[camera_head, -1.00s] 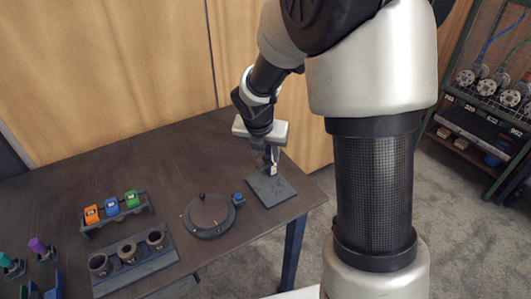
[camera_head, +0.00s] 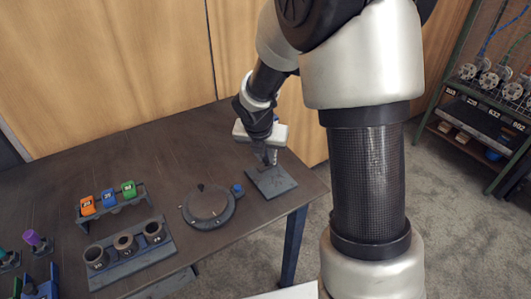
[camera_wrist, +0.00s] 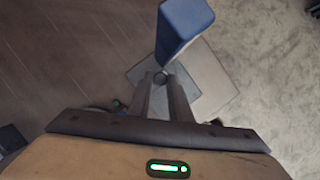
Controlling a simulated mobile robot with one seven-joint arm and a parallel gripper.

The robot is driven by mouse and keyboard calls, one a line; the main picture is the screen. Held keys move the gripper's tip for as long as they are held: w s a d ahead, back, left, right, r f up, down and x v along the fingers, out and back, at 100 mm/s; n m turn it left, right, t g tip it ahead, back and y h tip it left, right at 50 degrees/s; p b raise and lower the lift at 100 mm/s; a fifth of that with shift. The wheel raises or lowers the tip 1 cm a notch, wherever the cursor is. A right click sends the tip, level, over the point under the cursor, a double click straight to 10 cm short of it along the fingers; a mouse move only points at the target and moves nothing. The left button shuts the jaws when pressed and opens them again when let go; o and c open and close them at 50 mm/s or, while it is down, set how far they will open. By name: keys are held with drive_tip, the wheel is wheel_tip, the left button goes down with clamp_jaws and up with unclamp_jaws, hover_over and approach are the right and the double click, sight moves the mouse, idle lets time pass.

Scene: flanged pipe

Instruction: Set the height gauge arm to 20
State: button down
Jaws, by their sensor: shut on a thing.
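The height gauge has a flat grey base plate (camera_head: 278,187) at the table's right corner. It also shows in the wrist view (camera_wrist: 207,68). A blue part (camera_wrist: 185,25), which looks like the top of the gauge's post, rises beside my fingers in the wrist view. My gripper (camera_head: 268,158) points down over the plate. In the wrist view its fingers (camera_wrist: 161,84) are close together around a small dark round piece, seemingly part of the gauge arm. My gripper hides most of the post and arm, and no scale reading is legible.
A round dark turntable-like gauge (camera_head: 208,204) with a small blue block (camera_head: 237,189) lies left of the plate. A rack of coloured tags (camera_head: 110,197) and a holder with dark rings (camera_head: 128,247) stand further left. The table's right edge is close to the plate.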

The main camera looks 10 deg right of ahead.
drive_tip(key=c, duration=1.6)
unclamp_jaws()
drive_tip(key=p+v, duration=0.4)
drive_tip(key=v, duration=1.3)
drive_tip(key=shift+s+a+r, duration=0.1)
drive_tip(key=shift+r, duration=0.15)
drive_tip(key=s+r+m+p, duration=0.2)
drive_tip(key=s+r+m, duration=0.3)
drive_tip(key=m, duration=0.5)
drive_tip(key=s+d+r+m+t+y+p, duration=0.1)
drive_tip(key=s+r+m+p, duration=0.2)
drive_tip(key=s+r+m, duration=0.2)
drive_tip(key=s+d+r+m+y+p, duration=0.1)
drive_tip(key=s+r+m+p, duration=0.1)
drive_tip(key=s+r+m, duration=0.3)
drive_tip(key=shift+s+d+m+t, duration=0.1)
drive_tip(key=shift+s+m, duration=0.6)
drive_tip(key=shift+m, duration=1.05)
drive_tip(key=shift+s+d+m+t, duration=0.1)
drive_tip(key=shift+s+m, duration=0.65)
drive_tip(key=shift+m, duration=1.05)
drive_tip(key=shift+s+d+m+t, duration=0.1)
drive_tip(key=shift+s+m, duration=0.6)
drive_tip(key=shift+m, duration=1.05)
